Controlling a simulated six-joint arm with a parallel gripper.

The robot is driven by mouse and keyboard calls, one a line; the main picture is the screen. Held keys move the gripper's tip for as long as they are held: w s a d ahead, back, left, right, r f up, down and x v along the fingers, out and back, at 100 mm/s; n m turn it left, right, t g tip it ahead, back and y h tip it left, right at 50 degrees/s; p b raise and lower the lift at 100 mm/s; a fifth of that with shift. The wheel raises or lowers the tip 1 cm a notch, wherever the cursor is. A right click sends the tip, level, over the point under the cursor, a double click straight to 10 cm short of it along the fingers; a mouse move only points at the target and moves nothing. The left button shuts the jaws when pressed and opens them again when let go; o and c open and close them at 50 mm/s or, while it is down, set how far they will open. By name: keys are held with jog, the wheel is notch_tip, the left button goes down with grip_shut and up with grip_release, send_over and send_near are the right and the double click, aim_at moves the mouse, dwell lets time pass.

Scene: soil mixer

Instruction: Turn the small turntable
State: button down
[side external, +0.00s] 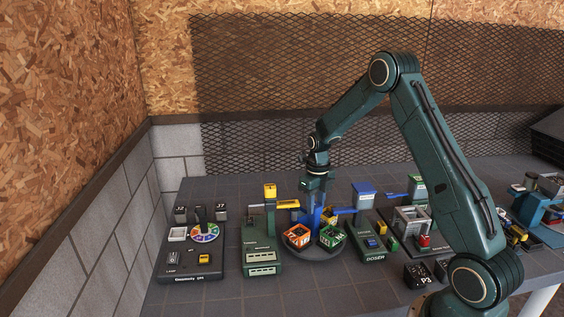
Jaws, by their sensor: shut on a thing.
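The small turntable (313,252) is a dark round disc on the table, at the centre of the side external view. An orange box (297,236) and a green box (332,235) stand on its front part. A blue upright part (316,215) rises behind them. My gripper (316,200) points straight down over the turntable, at this blue part, and is shut on it. The fingertips are small and partly hidden, so the exact contact is hard to see.
A green unit with a yellow top (262,258) stands close on the left. The green doser unit (372,251) stands close on the right. A panel with a coloured wheel (204,232) lies farther left. Dark cubes (418,274) sit at the front right. The front-left tabletop is clear.

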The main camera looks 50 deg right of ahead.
jog(key=shift+r+m, duration=0.1)
jog(key=shift+m, duration=0.2)
jog(key=c, duration=1)
grip_release()
notch_tip(320, 180, up, 14)
